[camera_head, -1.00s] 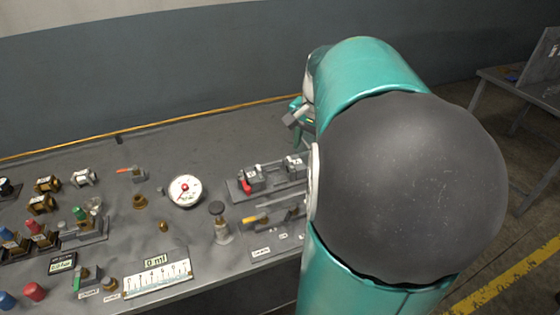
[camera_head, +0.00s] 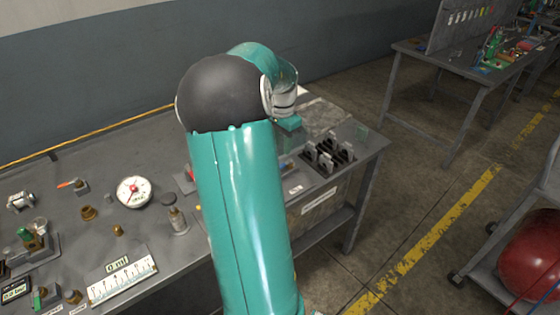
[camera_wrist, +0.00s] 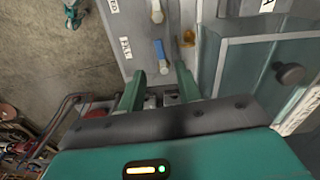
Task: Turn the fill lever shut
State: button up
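The fill lever (camera_wrist: 161,52) shows in the wrist view as a short blue handle on a pale grey panel, beside a label (camera_wrist: 125,47) that appears to read "FILL". My gripper (camera_wrist: 160,70) is open, with its two green fingers apart and pointing at the panel. The lower end of the blue handle lies in the gap between the fingertips in the picture. I cannot tell whether either finger touches it. In the head view my arm covers part of the bench, and the lever cannot be made out there.
Another handle (camera_wrist: 157,11) with a pale tip is above the blue one. A brass fitting (camera_wrist: 187,38) is just right of it. A clear-walled box with a dark knob (camera_wrist: 289,73) stands at right. In the head view, a dial gauge (camera_head: 134,191) and a black slotted rack (camera_head: 328,154) are on the bench.

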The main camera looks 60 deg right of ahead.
aim_at(281, 165)
notch_tip(281, 165, down, 7)
jog(key=shift+f, duration=0.1)
jog(key=shift+c, duration=0.2)
grip_shut()
